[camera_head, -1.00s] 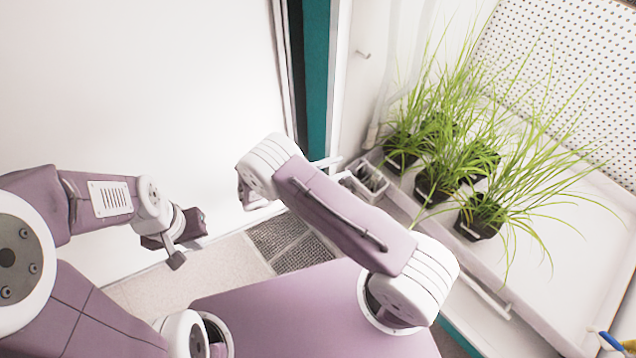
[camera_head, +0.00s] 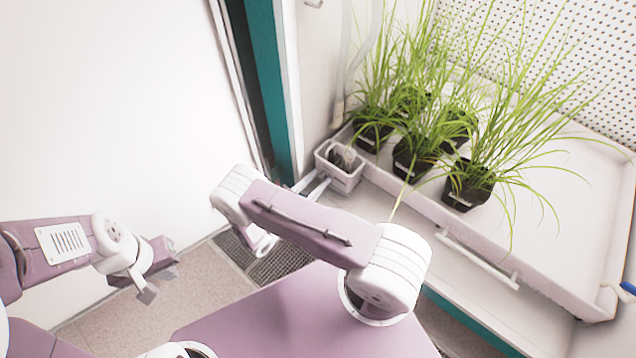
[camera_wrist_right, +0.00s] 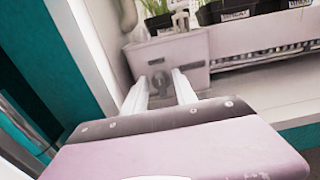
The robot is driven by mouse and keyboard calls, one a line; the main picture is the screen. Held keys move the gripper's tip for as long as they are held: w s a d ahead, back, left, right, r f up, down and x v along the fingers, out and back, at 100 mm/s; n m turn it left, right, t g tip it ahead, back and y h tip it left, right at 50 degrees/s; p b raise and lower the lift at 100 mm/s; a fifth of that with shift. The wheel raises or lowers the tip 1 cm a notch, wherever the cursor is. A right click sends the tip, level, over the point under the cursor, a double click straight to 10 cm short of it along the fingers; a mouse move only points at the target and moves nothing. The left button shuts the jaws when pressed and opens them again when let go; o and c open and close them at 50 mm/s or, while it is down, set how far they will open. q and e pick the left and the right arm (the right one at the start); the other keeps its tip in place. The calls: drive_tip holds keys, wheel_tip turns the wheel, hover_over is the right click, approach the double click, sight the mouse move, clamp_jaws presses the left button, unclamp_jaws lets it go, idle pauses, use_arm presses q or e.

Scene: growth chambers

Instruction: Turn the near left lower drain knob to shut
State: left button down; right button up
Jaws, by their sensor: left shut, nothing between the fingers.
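A small grey drain knob (camera_wrist_right: 160,82) sits on the front face of a pale box (camera_wrist_right: 190,52) in the right wrist view. The same box (camera_head: 340,172) stands at the left front corner of the plant tray in the head view, where the knob is hidden. My right gripper (camera_head: 311,187) points at the box. In the right wrist view its two white fingers (camera_wrist_right: 160,88) are apart, one on each side of the knob in the picture; I cannot tell whether they touch it. My left gripper (camera_head: 147,293) is shut and empty, far left of the box.
A white handle bar (camera_head: 478,259) runs below the tray's front. A teal and white post (camera_head: 264,90) rises left of the box. A dark floor grate (camera_head: 285,263) lies below.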

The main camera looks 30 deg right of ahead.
drive_tip(key=shift+w+d, duration=0.1)
drive_tip(key=shift+d, duration=0.15)
clamp_jaws()
drive_tip(key=shift+r+n, duration=0.1)
drive_tip(key=shift+n, duration=0.2)
drive_tip(key=n+p, duration=0.1)
drive_tip(key=n, duration=0.1)
drive_tip(key=shift+w+a+n, duration=0.1)
drive_tip(key=shift+n, duration=0.2)
drive_tip(key=n, duration=0.3)
drive_tip(key=shift+w+n+p, duration=0.15)
drive_tip(key=shift+n+p, duration=0.15)
drive_tip(key=n, duration=0.5)
drive_tip(key=shift+w+a+f, duration=0.1)
drive_tip(key=shift+w+f, duration=0.05)
drive_tip(key=shift+f, duration=0.2)
drive_tip(key=n, duration=0.6)
drive_tip(key=shift+w+f, duration=0.1)
drive_tip(key=shift+f, duration=0.15)
